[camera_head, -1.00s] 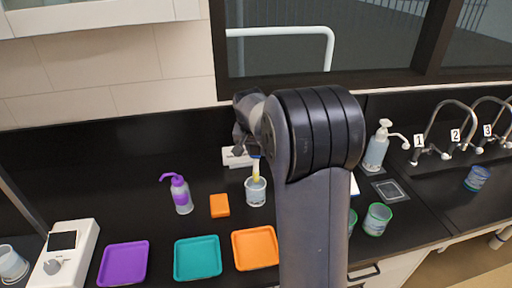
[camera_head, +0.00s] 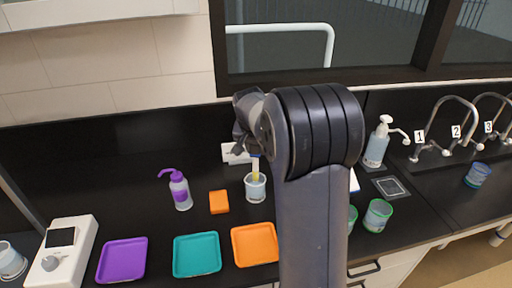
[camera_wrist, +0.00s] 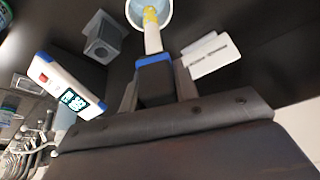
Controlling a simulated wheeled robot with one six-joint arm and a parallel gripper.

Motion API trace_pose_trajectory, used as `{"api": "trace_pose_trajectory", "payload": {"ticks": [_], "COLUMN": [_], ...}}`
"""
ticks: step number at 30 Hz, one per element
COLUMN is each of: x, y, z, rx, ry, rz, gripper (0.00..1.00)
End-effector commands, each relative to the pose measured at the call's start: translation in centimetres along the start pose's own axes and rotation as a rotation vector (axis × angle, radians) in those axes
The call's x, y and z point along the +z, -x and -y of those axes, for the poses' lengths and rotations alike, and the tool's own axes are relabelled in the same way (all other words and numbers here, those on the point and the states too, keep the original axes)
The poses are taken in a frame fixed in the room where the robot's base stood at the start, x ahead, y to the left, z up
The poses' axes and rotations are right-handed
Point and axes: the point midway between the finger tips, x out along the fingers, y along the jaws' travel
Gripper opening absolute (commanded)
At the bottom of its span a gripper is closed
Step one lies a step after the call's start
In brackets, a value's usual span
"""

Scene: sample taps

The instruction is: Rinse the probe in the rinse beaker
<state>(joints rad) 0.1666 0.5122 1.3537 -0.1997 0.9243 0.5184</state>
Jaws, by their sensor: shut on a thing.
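My gripper (camera_wrist: 155,88) is shut on the probe (camera_wrist: 152,38), which has a dark body, a blue collar, a pale shaft and a yellow section. In the wrist view the probe's far end reaches into the rinse beaker (camera_wrist: 133,14), a white-rimmed cup with pale blue liquid. My arm hides most of the gripper in the head view.
A purple wash bottle (camera_head: 180,190) and an orange block (camera_head: 219,202) stand left of the beaker. Purple (camera_head: 122,260), teal (camera_head: 197,255) and orange (camera_head: 255,244) trays lie in front. Green-rimmed cups (camera_head: 377,215) stand right. A handheld meter (camera_wrist: 66,90) and grey holder (camera_wrist: 103,38) are near my gripper.

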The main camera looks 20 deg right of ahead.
Motion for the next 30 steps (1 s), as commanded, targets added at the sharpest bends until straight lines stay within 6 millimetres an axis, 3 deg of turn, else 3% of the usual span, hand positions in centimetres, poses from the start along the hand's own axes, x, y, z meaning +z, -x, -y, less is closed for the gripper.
{"api": "trace_pose_trajectory", "payload": {"ticks": [14,30], "x": [0.1,1.1], "y": [-0.3,-2.7], "z": [0.0,0.0], "rx": [0.0,0.0], "ry": [0.0,0.0], "rz": [-0.001,-0.001], "gripper": [0.09,0.09]}}
